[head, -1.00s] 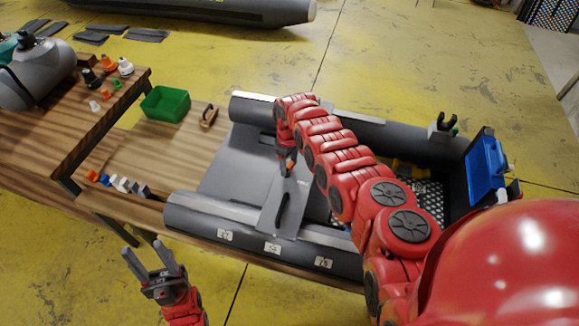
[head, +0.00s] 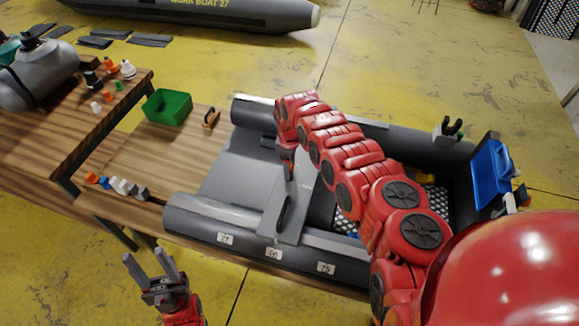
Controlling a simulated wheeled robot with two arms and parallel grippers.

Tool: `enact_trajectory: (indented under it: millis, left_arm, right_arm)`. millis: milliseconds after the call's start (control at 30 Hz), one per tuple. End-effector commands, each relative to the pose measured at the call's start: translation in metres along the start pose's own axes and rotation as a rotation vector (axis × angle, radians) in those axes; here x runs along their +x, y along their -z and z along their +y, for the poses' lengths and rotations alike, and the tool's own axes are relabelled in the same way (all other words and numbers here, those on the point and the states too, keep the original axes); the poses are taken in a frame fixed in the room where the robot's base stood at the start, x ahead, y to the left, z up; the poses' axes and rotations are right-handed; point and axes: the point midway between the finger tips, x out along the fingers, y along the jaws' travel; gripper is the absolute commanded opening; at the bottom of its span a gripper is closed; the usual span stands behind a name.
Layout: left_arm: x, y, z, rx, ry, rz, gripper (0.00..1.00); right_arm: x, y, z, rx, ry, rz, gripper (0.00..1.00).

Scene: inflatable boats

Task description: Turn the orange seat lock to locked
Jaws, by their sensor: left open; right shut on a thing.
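The grey seat (head: 306,188) lies across the grey inflatable boat (head: 340,255) on the workbench. A small orange part, apparently the seat lock (head: 292,157), shows at the fingers of my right gripper (head: 289,170). That gripper reaches down over the seat from the right and is shut on it. The fingers and arm hide most of the lock, so I cannot tell its angle. A dark slot or handle (head: 283,214) is on the seat's near part. My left gripper (head: 153,268) is open and empty, in front of the bench and left of the boat.
A green bin (head: 167,107) and a small brown block (head: 211,118) stand on the bench behind. Several small coloured parts (head: 115,185) line its left side. A blue lid (head: 490,170) stands at the boat's right end. Bare bench (head: 150,150) lies left of the boat.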

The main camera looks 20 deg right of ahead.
Motion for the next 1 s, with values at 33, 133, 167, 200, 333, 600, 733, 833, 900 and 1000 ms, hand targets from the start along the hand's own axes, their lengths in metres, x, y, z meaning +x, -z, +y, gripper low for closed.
enact_trajectory:
  millis: [33, 133, 167, 200, 333, 600, 733, 833, 900, 1000]
  left_arm:
    - [0.000, 0.000, 0.000, 0.000, 0.000, 0.000, 0.50]
    - [0.000, 0.000, 0.000, 0.000, 0.000, 0.000, 0.50]
    - [0.000, 0.000, 0.000, 0.000, 0.000, 0.000, 0.50]
    - [0.000, 0.000, 0.000, 0.000, 0.000, 0.000, 0.50]
    - [0.000, 0.000, 0.000, 0.000, 0.000, 0.000, 0.50]
    - [0.000, 0.000, 0.000, 0.000, 0.000, 0.000, 0.50]
    - [0.000, 0.000, 0.000, 0.000, 0.000, 0.000, 0.50]
    - [0.000, 0.000, 0.000, 0.000, 0.000, 0.000, 0.50]
    - [0.000, 0.000, 0.000, 0.000, 0.000, 0.000, 0.50]
    - [-0.005, -0.001, 0.000, 0.000, 0.000, 0.000, 0.50]
  right_arm:
    - [0.001, -0.001, -0.001, -0.001, 0.003, -0.002, 0.08]
    - [0.001, -0.001, -0.001, -0.001, 0.003, -0.002, 0.65]
    - [0.001, -0.001, -0.001, -0.001, 0.002, -0.002, 0.71]
    - [0.001, -0.001, -0.001, -0.001, 0.002, -0.002, 0.78]
    - [0.001, 0.000, 0.000, 0.000, 0.001, -0.001, 0.94]
    - [-0.001, 0.000, 0.000, 0.000, 0.000, 0.000, 0.94]
    - [-0.009, 0.001, 0.001, 0.000, -0.001, 0.003, 0.94]
    - [-0.022, 0.001, 0.002, 0.001, -0.004, 0.003, 0.94]
    - [-0.032, -0.001, 0.002, 0.000, -0.004, -0.001, 0.94]
    - [-0.048, 0.000, 0.002, -0.002, -0.005, 0.000, 0.94]
